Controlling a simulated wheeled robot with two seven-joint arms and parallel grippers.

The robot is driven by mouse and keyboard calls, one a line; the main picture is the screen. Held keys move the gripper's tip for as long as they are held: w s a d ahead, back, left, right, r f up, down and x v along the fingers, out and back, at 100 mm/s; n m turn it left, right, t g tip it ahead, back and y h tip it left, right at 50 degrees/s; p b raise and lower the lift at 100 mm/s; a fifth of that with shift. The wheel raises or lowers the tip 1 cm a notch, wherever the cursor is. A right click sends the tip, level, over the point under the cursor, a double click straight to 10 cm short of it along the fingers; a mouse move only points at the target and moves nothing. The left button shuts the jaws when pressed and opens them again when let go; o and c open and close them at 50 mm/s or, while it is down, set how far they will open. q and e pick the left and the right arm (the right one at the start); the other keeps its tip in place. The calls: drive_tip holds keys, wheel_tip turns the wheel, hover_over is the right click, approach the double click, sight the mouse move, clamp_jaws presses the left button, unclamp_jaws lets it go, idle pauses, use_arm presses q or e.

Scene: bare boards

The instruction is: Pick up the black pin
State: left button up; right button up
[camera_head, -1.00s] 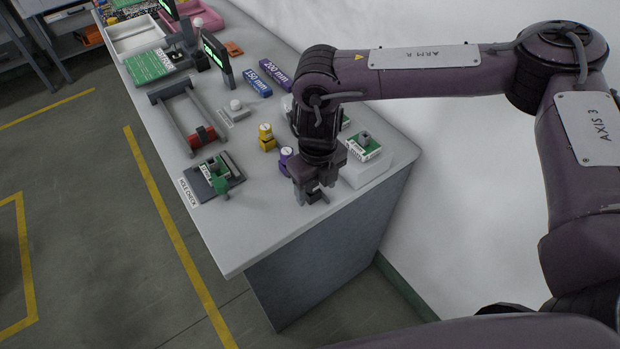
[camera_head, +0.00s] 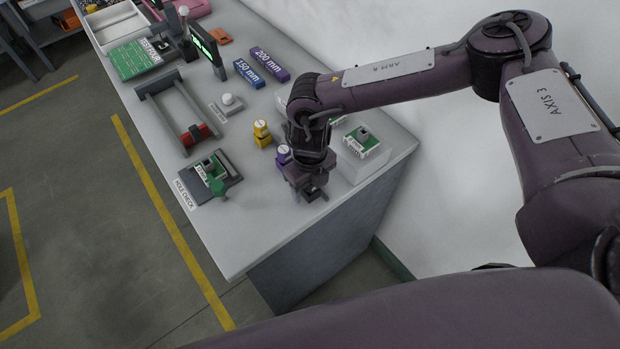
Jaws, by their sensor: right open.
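My right gripper (camera_head: 311,194) points down over the near end of the bench, close to its surface, with its fingers open. A small dark shape shows around the fingers, but I cannot tell whether it is the black pin or part of the gripper. I make out no black pin clearly elsewhere on the bench. A purple pin (camera_head: 283,155) stands just to the left of the gripper, partly hidden by it. A yellow pin (camera_head: 261,134) stands farther left and back. My left gripper is not in view.
A hole-check fixture (camera_head: 211,177) with a green part sits left of the gripper. A white block (camera_head: 365,166) with a green-and-white piece stands right of it. A grey frame with a red roller (camera_head: 194,134) lies farther back. The bench's front corner (camera_head: 235,245) is clear.

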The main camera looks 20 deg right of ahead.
drive_tip(key=shift+s, duration=0.15)
drive_tip(key=shift+c, duration=0.4)
drive_tip(key=c, duration=1)
drive_tip(key=shift+r, duration=0.1)
